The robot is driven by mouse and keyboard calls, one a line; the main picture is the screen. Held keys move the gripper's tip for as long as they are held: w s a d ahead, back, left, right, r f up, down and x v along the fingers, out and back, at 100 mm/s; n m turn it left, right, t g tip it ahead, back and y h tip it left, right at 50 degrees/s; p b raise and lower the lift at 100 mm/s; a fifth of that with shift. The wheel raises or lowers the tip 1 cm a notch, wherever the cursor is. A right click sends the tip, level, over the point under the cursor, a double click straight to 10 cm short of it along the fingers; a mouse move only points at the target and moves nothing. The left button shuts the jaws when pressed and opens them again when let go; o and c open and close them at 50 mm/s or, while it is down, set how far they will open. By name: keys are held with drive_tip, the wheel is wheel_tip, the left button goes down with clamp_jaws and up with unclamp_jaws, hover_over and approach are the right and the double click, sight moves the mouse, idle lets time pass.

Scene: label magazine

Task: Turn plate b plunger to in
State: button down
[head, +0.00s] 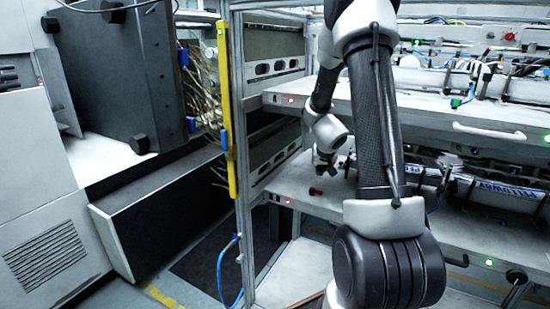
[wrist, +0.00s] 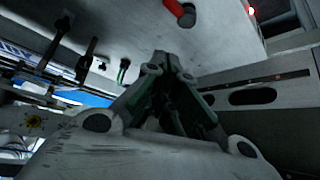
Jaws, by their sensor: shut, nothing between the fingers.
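Plate b (head: 300,180) is the lower light-grey shelf plate, with a small label and a red light (head: 288,201) on its front edge. A small red and dark plunger-like knob (head: 316,191) is on it near the front left corner. The knob shows in the wrist view (wrist: 181,12) at the top, red with a black end. My gripper (head: 324,172) is over plate b, behind the knob in the head view. In the wrist view its fingers (wrist: 168,62) are together with nothing between them, apart from the knob.
The upper plate (head: 330,97) lies above, close to my arm. A frame post with a yellow strip (head: 224,110) stands at left. Black levers (wrist: 85,60) and a blue-labelled roll (head: 500,190) are on the lower level. A slotted rail (wrist: 255,95) runs beside my gripper.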

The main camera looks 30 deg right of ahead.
drive_tip(key=s+a+r+g+y, duration=0.25)
drive_tip(key=s+a+y, duration=0.25)
drive_tip(key=s+a, duration=0.6)
drive_tip(key=s+a+r+n, duration=0.3)
drive_tip(key=s+a+r, duration=0.1)
drive_tip(key=s+r, duration=0.5)
drive_tip(key=s+a+r+n+h, duration=0.1)
drive_tip(key=s+a+r, duration=0.3)
drive_tip(key=s+r, duration=0.5)
drive_tip(key=shift+s+a+r+n, duration=0.15)
drive_tip(key=shift+s+a+n, duration=0.05)
drive_tip(key=shift+s+n, duration=0.7)
